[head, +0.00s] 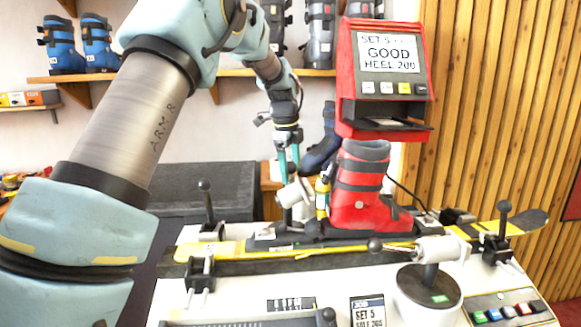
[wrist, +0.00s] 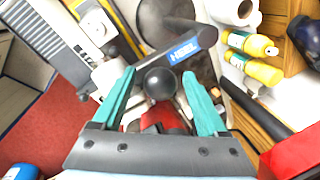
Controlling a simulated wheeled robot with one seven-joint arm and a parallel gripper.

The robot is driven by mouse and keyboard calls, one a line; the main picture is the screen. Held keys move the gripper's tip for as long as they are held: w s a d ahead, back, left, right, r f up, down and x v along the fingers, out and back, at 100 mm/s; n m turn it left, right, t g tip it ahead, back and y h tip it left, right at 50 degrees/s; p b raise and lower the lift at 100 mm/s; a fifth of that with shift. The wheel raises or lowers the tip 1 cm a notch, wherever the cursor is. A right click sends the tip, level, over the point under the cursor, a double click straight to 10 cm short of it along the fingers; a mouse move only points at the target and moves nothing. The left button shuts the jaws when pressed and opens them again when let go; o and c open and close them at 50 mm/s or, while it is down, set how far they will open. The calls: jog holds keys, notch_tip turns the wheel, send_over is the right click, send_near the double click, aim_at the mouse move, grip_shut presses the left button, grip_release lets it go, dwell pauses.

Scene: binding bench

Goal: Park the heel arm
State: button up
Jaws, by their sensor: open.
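The heel arm (wrist: 185,48), a dark bar with a blue HEEL label and a round black knob (wrist: 160,83), shows in the wrist view. My gripper (wrist: 159,76) is open, its teal fingers on either side of the knob; I cannot tell whether they touch it. In the head view my gripper (head: 288,170) points down just left of the red boot (head: 362,190). A white cylinder (head: 292,193) shows right below the fingers there. The heel arm's knob is hidden in that view.
The boot stands on a yellow ski (head: 330,250) clamped across the white bench. A red tester (head: 385,75) above it reads GOOD, HEEL. Another knobbed white cylinder (head: 440,248) stands at front right.

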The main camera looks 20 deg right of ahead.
grip_shut()
dwell(0.6)
dwell(0.8)
